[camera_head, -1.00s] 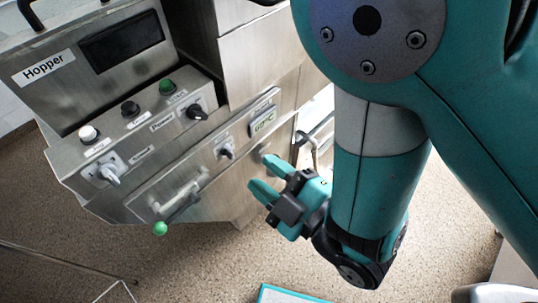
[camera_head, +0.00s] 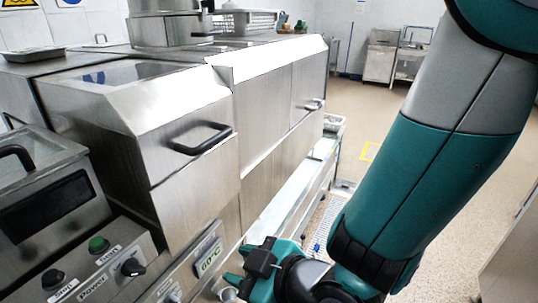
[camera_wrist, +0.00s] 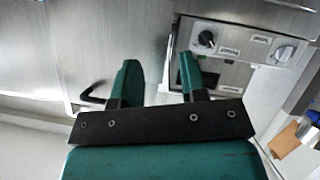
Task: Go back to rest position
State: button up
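My gripper (camera_head: 237,264) is at the bottom centre of the head view, beside the front of the stainless steel machine (camera_head: 195,105). Its two teal fingers are apart. In the wrist view the fingers of my gripper (camera_wrist: 158,72) stand apart with nothing between them, and steel panels show behind. I cannot tell whether the fingertips touch the machine.
A control panel (camera_head: 98,268) with knobs and buttons is at lower left. A black handle (camera_head: 203,138) sticks out of the machine front. A perforated metal surface (camera_head: 318,226) lies low behind my gripper. Open floor (camera_head: 400,125) extends to the right and back.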

jog(key=s+d+r+m+g+h, duration=0.3)
jog(key=d+r, duration=0.3)
jog(key=d, duration=0.3)
jog(key=s+d+r+m+g+h, duration=0.3)
jog(key=s+d+r+m+g, duration=0.1)
jog(key=d, duration=0.6)
notch_tip(320, 180, up, 2)
jog(key=shift+s+r+m, duration=0.1)
jog(key=shift+s+m, duration=0.3)
jog(key=shift+s, duration=0.2)
